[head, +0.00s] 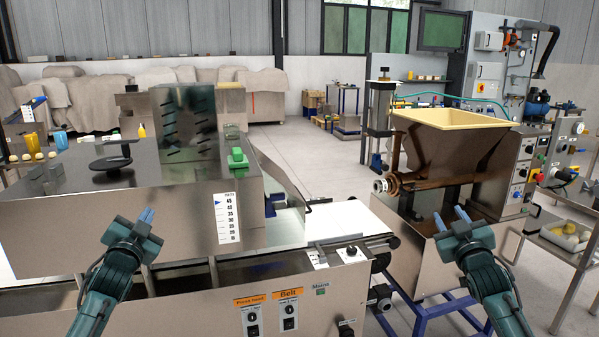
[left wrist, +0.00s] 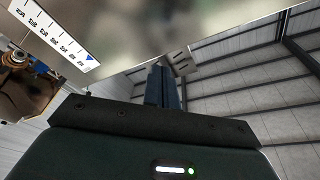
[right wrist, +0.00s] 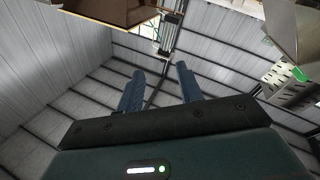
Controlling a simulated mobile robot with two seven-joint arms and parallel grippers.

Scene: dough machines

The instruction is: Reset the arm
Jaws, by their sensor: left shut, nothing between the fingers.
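My left gripper (head: 147,214) is in front of the left machine's steel body, its blue fingers together and empty. Those fingers also show side by side in the left wrist view (left wrist: 163,88). My right gripper (head: 451,218) is raised in front of the hopper machine at the right. Its two blue fingers stand apart with nothing between them in the right wrist view (right wrist: 160,92). Both arms come up from the bottom of the head view with their grippers pointing upward.
The steel dough machine (head: 120,215) with a scale label (head: 228,218) fills the left. A white belt (head: 345,220) runs beside it. A hopper machine (head: 455,155) with a cream rim stands right. Switches (head: 288,315) sit low in front. Open floor lies behind.

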